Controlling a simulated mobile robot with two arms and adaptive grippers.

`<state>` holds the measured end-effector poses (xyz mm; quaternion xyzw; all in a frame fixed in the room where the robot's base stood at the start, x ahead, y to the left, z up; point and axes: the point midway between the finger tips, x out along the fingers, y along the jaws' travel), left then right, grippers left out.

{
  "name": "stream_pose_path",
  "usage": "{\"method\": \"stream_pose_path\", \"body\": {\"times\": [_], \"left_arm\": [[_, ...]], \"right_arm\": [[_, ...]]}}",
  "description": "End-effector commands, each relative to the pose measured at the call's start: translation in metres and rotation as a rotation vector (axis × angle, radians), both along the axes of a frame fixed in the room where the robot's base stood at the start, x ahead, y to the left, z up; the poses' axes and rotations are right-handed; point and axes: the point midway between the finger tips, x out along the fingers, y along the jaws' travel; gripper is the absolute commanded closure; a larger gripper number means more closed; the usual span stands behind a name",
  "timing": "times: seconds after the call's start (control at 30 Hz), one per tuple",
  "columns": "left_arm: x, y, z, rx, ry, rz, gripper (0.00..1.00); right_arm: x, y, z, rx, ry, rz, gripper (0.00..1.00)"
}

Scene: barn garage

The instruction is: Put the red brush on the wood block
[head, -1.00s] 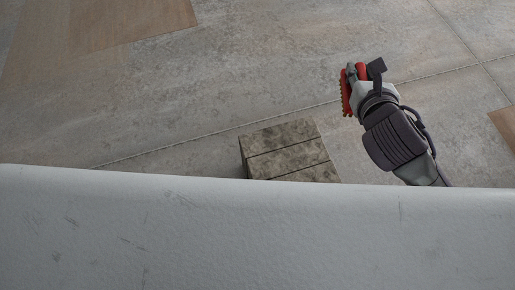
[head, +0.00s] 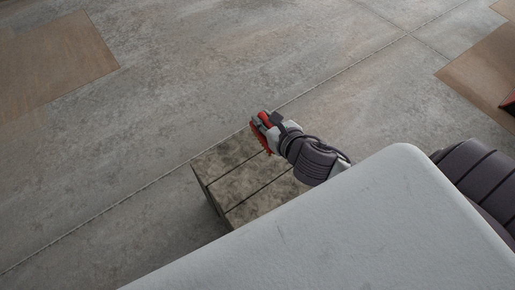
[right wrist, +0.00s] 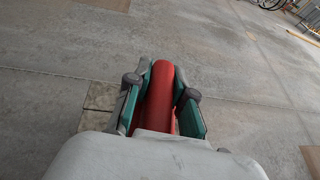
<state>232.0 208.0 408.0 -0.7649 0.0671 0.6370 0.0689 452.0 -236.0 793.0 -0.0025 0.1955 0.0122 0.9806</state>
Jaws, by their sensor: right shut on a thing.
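The red brush (head: 261,137) is in my right gripper (head: 268,130) in the head view, over the far edge of the wood block. In the right wrist view the red brush (right wrist: 161,95) lies between the two teal-lined fingers of my right gripper (right wrist: 163,100), which is shut on it. The wood block (head: 242,180) is a mottled brown block of planks on the floor, partly hidden by my white body. Part of the wood block (right wrist: 99,97) also shows left of the fingers in the wrist view. I cannot tell whether the brush touches the block. My left gripper is not in view.
The concrete floor (head: 180,110) is clear around the block's far and left sides. Flat brown panels (head: 55,65) lie on the floor at the upper left, with another at the upper right (head: 480,65). A red thing (head: 508,104) shows at the right edge.

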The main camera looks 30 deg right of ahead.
Motion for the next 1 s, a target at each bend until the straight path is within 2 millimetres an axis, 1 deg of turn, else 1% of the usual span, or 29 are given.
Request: {"method": "stream_pose_path", "body": {"times": [0.03, 0.07, 0.1, 0.2, 0.3, 0.33, 0.43, 0.53, 0.63, 0.77, 0.87, 1.0], "left_arm": [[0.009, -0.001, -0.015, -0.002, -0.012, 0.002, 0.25], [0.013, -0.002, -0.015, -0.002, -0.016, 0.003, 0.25], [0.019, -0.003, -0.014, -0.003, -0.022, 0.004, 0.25], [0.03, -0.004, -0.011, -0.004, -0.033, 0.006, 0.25], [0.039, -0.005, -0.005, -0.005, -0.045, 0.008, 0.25], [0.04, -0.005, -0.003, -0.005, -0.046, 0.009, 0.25], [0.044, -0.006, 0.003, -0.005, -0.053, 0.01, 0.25], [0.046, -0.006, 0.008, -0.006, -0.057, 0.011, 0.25], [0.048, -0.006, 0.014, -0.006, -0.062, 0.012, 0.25], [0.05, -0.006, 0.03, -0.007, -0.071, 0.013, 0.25], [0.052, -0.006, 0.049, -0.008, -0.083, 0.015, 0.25], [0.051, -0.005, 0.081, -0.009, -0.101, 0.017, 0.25]], "right_arm": [[-0.006, -0.005, -0.041, -0.003, 0.007, 0.008, 1.0], [-0.009, -0.007, -0.055, -0.003, 0.007, 0.014, 1.0], [-0.013, -0.01, -0.074, -0.003, 0.007, 0.022, 1.0], [-0.025, -0.016, -0.117, -0.003, 0.007, 0.046, 1.0], [-0.037, -0.022, -0.153, -0.001, 0.007, 0.069, 1.0], [-0.04, -0.023, -0.162, -0.001, 0.006, 0.076, 1.0], [-0.048, -0.027, -0.183, 0.0, 0.003, 0.094, 1.0], [-0.054, -0.028, -0.195, 0.001, 0.0, 0.108, 1.0], [-0.052, -0.026, -0.202, 0.002, -0.003, 0.113, 1.0], [-0.036, -0.009, -0.214, 0.004, -0.007, 0.114, 1.0], [-0.019, 0.008, -0.228, 0.006, -0.007, 0.113, 1.0], [0.003, 0.03, -0.249, 0.004, -0.005, 0.111, 1.0]]}}
